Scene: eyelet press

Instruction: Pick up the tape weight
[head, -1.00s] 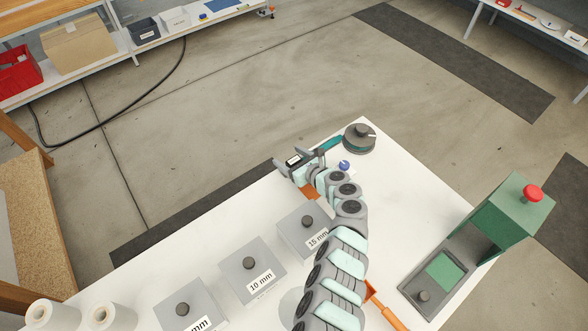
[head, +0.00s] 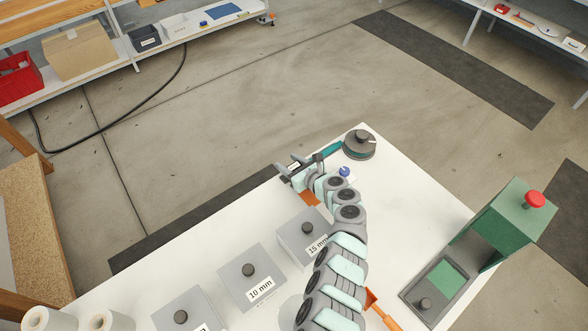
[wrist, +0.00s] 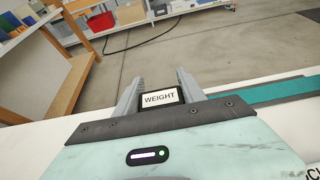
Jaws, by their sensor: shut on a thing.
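The tape weight (wrist: 160,98) is a small dark block with a white label reading "WEIGHT". My gripper (wrist: 160,92) is shut on it, with one grey finger on each side. In the head view my gripper (head: 294,168) is at the table's far left edge, and the weight shows only as a small dark and white piece between the fingers. I cannot tell from these views whether its underside touches the table. A teal strip (head: 329,149) runs from near the gripper towards a round dark grey device (head: 359,143) at the table's far corner.
A blue knob (head: 344,171) lies beside my wrist. Grey boxes labelled 15 mm (head: 303,233) and 10 mm (head: 247,270) stand along the left. A green press with a red button (head: 534,199) stands at the right. An orange-handled tool (head: 380,309) lies near my arm.

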